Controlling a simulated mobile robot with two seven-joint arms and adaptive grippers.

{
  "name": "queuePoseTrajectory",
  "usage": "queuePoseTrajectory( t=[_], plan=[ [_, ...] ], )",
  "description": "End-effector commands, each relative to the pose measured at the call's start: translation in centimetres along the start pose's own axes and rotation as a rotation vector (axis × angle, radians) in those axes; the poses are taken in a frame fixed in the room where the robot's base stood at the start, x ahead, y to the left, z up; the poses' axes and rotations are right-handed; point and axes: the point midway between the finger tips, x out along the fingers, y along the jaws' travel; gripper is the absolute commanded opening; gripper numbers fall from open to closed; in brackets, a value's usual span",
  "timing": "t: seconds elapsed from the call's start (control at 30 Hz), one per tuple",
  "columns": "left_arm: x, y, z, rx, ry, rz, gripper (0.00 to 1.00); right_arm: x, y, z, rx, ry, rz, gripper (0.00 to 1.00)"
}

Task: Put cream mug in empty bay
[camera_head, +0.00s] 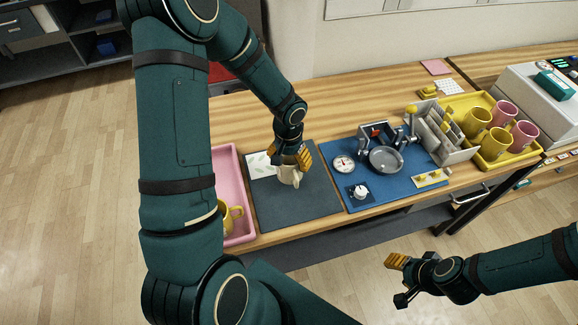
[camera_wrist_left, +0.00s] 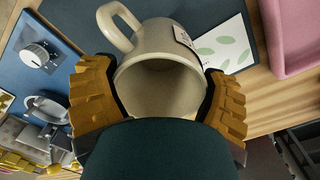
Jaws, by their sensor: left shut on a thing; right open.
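The cream mug (camera_head: 289,176) is on or just above the dark grey mat (camera_head: 300,208); I cannot tell if it touches. My left gripper (camera_head: 291,160) is shut on it from above. In the left wrist view the mug (camera_wrist_left: 160,80) lies between the two yellow fingers, with its handle to the upper left and a small tag on its side. My right gripper (camera_head: 400,280) is open and empty, in front of the table's edge. The yellow tray (camera_head: 464,105) at the right holds yellow and pink mugs. The pink tray (camera_head: 228,165) at the left holds a yellow mug (camera_head: 229,216), partly hidden by my arm.
A blue mat (camera_head: 355,165) right of the grey one carries a press with a round plate (camera_head: 386,160), a gauge (camera_head: 344,164) and a knob (camera_head: 360,191). A grey rack (camera_head: 440,133) stands beside it. A leaf-patterned card (camera_head: 262,164) lies on the grey mat.

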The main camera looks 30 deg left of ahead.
Motion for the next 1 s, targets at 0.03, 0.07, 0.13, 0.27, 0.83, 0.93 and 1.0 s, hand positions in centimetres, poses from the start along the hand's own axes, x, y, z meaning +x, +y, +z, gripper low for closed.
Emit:
queuePoseTrajectory(
  t=[0.03, 0.07, 0.13, 0.27, 0.83, 0.93, 1.0],
  plan=[
    [0.6, 0.0, 0.1, 0.002, -0.002, 0.000, 0.35, 0.1, 0.0, 0.0, 0.000, 0.000, 0.000, 0.47],
    [1.0, 0.0, 0.1, 0.002, -0.004, 0.000, 0.35, 0.2, 0.1, 0.0, 0.000, 0.000, 0.000, 0.47],
    [2.1, 0.0, 0.0, 0.001, -0.003, 0.001, 0.35, 0.4, 0.1, 0.1, 0.000, 0.000, 0.001, 0.47],
    [3.3, 0.0, 0.0, 0.001, -0.001, 0.001, 0.35, 0.6, 0.2, 0.1, 0.000, 0.000, 0.001, 0.47],
    [3.5, 0.0, 0.0, 0.001, -0.001, 0.000, 1.00, 0.8, 0.2, 0.2, -0.001, -0.002, 0.001, 0.47],
    [3.5, 0.0, 0.0, 0.001, -0.001, 0.000, 1.00, 0.8, 0.2, 0.2, -0.001, -0.002, 0.001, 0.47],
    [3.4, 0.0, 0.0, 0.001, -0.001, 0.000, 1.00, 0.7, 0.2, 0.1, -0.001, -0.002, 0.001, 0.47]
  ],
)
